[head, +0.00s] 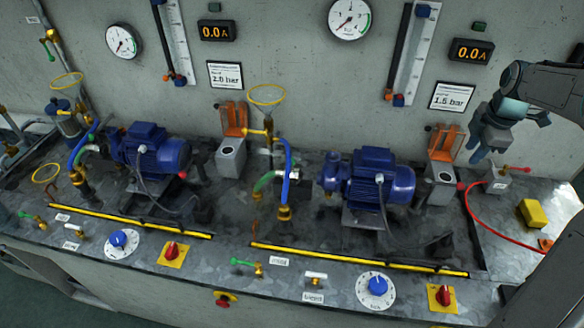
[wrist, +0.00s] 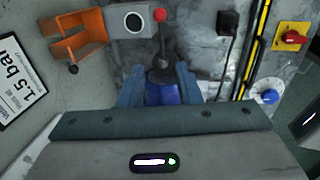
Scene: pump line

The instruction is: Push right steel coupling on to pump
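The right pump (head: 376,182) is a blue ribbed motor with a blue pump head (head: 331,178) at its left end. My gripper (head: 480,151) hangs in the air at the upper right, away from the hose. In the wrist view its two fingers (wrist: 159,88) are apart, with part of the blue motor (wrist: 162,94) seen between them.
A grey box (head: 441,178) with an orange bracket (head: 445,143) and a red-ball lever (head: 461,186) stands right of the pump. A yellow block (head: 532,214) and red cable lie at the far right. A yellow strip, blue dial (head: 377,286) and red switch (head: 443,296) line the front.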

